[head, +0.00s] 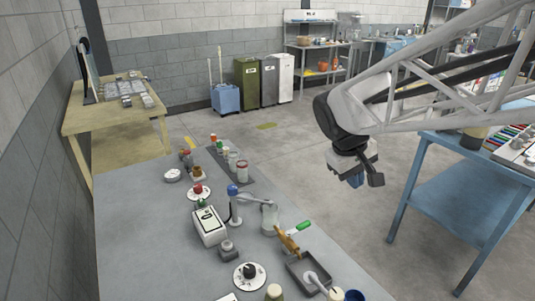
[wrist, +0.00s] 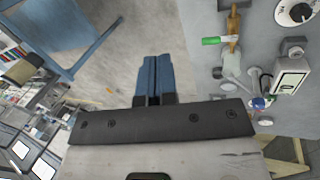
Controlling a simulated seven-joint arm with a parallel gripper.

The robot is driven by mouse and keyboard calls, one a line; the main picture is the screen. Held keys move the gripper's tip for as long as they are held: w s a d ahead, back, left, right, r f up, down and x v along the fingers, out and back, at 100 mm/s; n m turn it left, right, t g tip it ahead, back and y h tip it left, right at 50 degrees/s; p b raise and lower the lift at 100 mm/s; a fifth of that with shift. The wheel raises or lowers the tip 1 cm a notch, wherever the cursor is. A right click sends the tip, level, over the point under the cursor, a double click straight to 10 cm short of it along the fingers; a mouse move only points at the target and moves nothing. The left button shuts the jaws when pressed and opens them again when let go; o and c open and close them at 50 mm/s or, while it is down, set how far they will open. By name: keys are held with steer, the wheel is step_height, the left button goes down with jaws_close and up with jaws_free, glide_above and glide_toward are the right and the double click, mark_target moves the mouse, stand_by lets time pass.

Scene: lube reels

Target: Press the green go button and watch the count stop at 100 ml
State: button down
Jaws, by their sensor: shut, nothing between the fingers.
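A white box-shaped unit (head: 209,227) with a dark panel stands on the grey bench. A small green part (head: 201,203), possibly the go button, shows at its far end; any count is too small to read. The unit also shows at the right of the wrist view (wrist: 291,79). A clear jug (head: 269,219) stands to its right, beneath an arm-like spout from a blue-topped post (head: 233,191). My gripper (head: 356,180) hangs in the air right of the bench, well apart from the unit. Its blue fingers (wrist: 152,77) are shut and empty.
A red knob on a white disc (head: 198,189) sits beyond the unit. A blue table (head: 424,190) stands right. Open floor lies beneath my gripper.

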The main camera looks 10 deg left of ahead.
steer(key=w+a+f+n+h, duration=0.1)
steer(key=w+a+f+n, duration=0.15)
steer(key=w+a, duration=0.65)
steer(key=n+t+h, duration=0.2)
steer(key=n+t, duration=0.3)
steer(key=n, duration=0.5)
glide_above(201, 201)
step_height(201, 201, down, 14)
steer(key=shift+m, duration=0.25)
steer(key=shift+f, duration=4.3)
